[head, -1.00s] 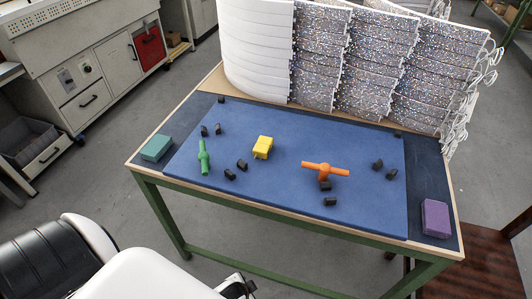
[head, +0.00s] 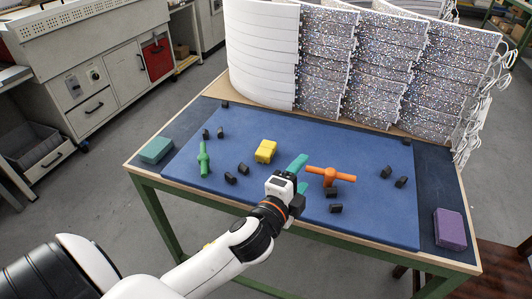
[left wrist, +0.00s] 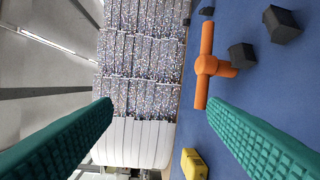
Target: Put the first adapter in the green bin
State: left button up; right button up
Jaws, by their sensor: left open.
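An orange T-shaped piece (head: 330,175) lies on the blue mat (head: 345,228), right of centre; it also shows in the left wrist view (left wrist: 206,66). A green piece (head: 203,160) and a yellow block (head: 266,150) lie farther left; the yellow block shows in the left wrist view (left wrist: 193,164). I cannot tell which one is the first adapter. A teal-green box (head: 156,150) sits at the table's left edge; its inside cannot be seen. My left gripper (head: 301,174), with teal fingers, is open and empty over the mat, just left of the orange piece. My right gripper is out of view.
Several small black blocks (head: 336,208) are scattered on the mat. A purple box (head: 450,229) sits at the right edge. White and glittery curved panels (head: 390,70) stand along the table's back. The mat's middle front is partly covered by my left arm.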

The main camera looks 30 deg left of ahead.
pick_arm(q)
jog(key=w+d+r+m+t+h, duration=0.3)
jog(key=d+r+m+h, duration=0.65)
jog(key=m, duration=0.85)
jog(key=m+g+y, duration=1)
jog(key=m+g, duration=0.6)
jog(key=m, duration=1.9)
send_near(266, 148)
jog(key=x, duration=0.3)
jog(key=shift+w+f, duration=0.1)
jog(key=shift+f, duration=0.2)
jog(key=p+x, duration=0.1)
jog(key=x, duration=0.4)
jog(key=shift+a+f, duration=0.1)
jog(key=shift+f, duration=0.3)
